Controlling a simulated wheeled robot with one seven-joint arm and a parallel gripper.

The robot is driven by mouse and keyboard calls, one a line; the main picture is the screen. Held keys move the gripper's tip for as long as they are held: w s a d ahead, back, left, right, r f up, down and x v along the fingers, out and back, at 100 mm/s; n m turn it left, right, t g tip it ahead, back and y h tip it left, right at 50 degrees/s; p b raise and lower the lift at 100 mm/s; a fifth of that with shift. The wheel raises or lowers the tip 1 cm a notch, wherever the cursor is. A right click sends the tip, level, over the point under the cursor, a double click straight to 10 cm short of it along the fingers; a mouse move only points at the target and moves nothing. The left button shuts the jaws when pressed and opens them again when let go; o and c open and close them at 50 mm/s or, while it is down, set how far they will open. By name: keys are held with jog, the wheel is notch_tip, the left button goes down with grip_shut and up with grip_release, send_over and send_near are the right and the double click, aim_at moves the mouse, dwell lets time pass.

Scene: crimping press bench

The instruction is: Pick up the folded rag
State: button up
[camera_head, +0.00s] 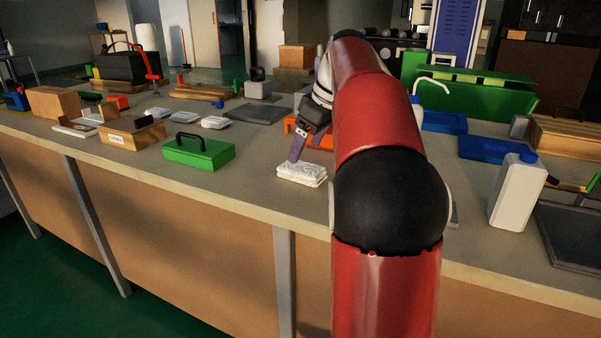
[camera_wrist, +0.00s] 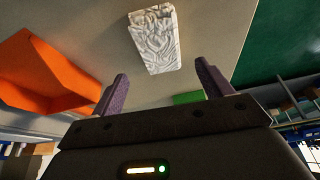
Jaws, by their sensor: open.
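The folded rag (camera_head: 302,173) is a white, patterned, stacked cloth lying flat on the bench top near its front edge, in the middle of the head view. In the wrist view the rag (camera_wrist: 156,38) lies beyond the fingertips, roughly between their lines. My gripper (camera_wrist: 160,82) is open, with its two purple fingers apart and nothing between them. In the head view my gripper (camera_head: 297,150) is just above and behind the rag, pointing down; only one finger shows clearly there. I cannot tell whether that finger touches the rag.
An orange bin (camera_wrist: 42,72) is close to the rag; it is partly behind my arm in the head view. A green box with a black handle (camera_head: 198,152) stands left of the rag. A white jug (camera_head: 517,192) stands at right. The bench strip between the green box and rag is clear.

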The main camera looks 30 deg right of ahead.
aim_at(298, 166)
jog(key=x, duration=0.5)
jog(key=shift+a+f+b, duration=0.15)
jog(key=shift+b, duration=0.25)
jog(key=shift+f, duration=0.25)
jog(key=c, duration=1.1)
jog(key=shift+o, duration=0.2)
jog(key=shift+r, duration=0.1)
